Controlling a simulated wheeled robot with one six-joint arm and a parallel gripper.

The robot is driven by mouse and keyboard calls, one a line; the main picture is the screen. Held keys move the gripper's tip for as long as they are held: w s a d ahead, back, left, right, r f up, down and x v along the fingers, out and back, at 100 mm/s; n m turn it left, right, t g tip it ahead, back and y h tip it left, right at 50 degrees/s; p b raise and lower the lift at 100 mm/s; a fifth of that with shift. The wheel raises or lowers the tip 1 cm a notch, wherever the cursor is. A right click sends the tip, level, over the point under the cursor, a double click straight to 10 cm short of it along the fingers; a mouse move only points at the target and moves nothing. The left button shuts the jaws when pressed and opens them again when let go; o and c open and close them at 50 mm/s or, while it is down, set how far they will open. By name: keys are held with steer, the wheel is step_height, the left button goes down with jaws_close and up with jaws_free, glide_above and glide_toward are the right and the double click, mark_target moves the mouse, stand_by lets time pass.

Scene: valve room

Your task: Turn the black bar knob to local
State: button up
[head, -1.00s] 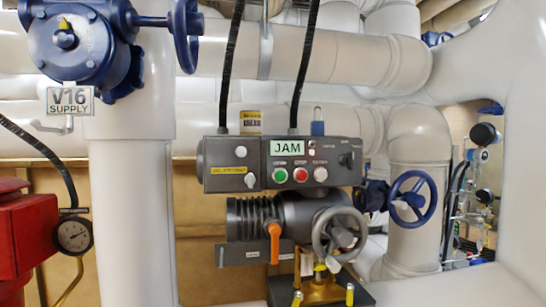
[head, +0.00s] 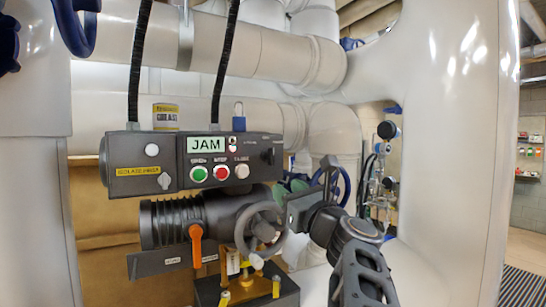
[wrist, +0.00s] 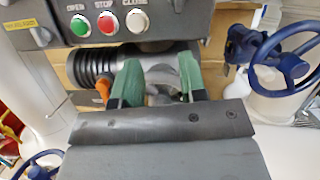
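The grey actuator box (head: 128,150) carries a display reading JAM (head: 206,145). The black bar knob (head: 267,156) is at the right end of its front face. In the wrist view only a dark part of the knob (wrist: 178,5) shows at the top edge, cut off by the frame. My gripper (head: 290,185) is below and right of the knob, apart from it, in front of the valve. In the wrist view my gripper (wrist: 160,78) has two green fingers spread apart with nothing held between them.
Green, red and white buttons (head: 221,173) sit left of the knob. A grey handwheel (head: 262,232) and an orange lever (head: 196,246) are below. A blue handwheel (wrist: 288,60) is to the right. Pipes (head: 230,45) run behind.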

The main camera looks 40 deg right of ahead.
mark_target(274, 154)
steer(key=w+d+r+p, duration=0.1)
steer(key=w+r, duration=0.1)
steer(key=w, duration=0.1)
steer(key=w+d+r+m+h+p, duration=0.1)
steer(key=w+r+p, duration=0.1)
steer(key=w+r, duration=0.1)
steer(key=w+d+r+m+t+p, duration=0.1)
steer(key=w+r, duration=0.1)
steer(key=w, duration=0.3)
steer(key=shift+d+r+h+p, duration=0.25)
steer(key=shift+r+h+p, duration=0.1)
steer(key=shift+h, duration=0.05)
steer(key=shift+c, duration=0.5)
